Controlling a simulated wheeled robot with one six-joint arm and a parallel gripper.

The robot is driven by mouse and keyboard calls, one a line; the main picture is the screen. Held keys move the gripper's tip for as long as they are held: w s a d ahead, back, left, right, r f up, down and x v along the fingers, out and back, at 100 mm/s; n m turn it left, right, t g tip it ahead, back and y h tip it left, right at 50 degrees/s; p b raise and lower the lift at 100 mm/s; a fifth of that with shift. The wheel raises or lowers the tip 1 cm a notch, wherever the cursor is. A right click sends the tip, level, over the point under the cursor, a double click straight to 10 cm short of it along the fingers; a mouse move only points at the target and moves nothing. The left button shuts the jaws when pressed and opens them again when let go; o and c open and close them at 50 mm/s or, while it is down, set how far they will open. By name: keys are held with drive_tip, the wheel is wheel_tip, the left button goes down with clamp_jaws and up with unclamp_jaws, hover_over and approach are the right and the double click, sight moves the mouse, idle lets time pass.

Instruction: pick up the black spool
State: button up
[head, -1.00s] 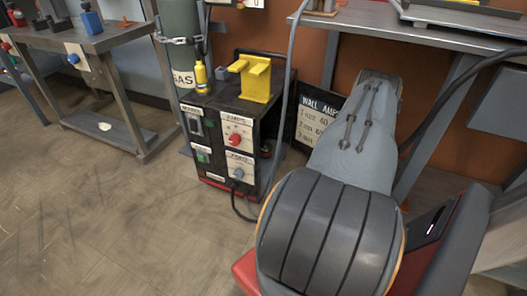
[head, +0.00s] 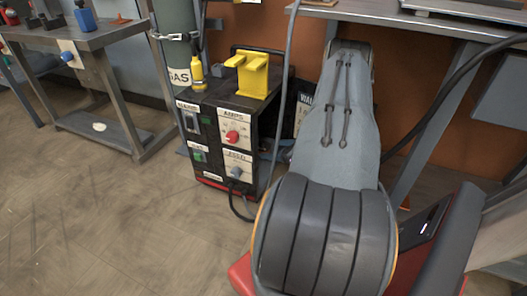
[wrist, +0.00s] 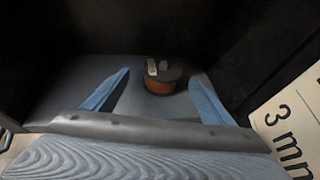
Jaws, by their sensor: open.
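In the wrist view, a small spool (wrist: 160,87) with a dark top and a copper-orange winding stands upright on a grey surface inside a dark recess. Small pale pieces show on its top. My gripper (wrist: 161,76) is open, with its two blue fingers spread. The spool stands between the lines of the fingers, around and a little past their tips, closer to the right finger. Whether either finger touches it I cannot tell. The head view shows my arm reaching away under a bench, but the gripper and the spool are hidden there.
Dark walls close in around the recess. A pale sign reading "3 mm" (wrist: 290,125) stands close at the right. In the head view, a black welding machine (head: 222,140) with a yellow bracket (head: 252,75) stands left of my arm. A grey bench (head: 440,25) is above.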

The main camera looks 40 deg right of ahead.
sight(265, 148)
drive_tip(key=b+x, duration=0.3)
drive_tip(key=x, duration=0.2)
drive_tip(key=shift+w+d+f+b, duration=0.15)
drive_tip(key=shift+w+f+b, duration=0.1)
drive_tip(key=shift+f+b, duration=0.1)
drive_tip(key=shift+w, duration=0.25)
drive_tip(key=shift+r, duration=0.1)
drive_tip(key=shift+c, duration=0.4)
drive_tip(key=c, duration=1.3)
drive_tip(key=shift+r, duration=0.1)
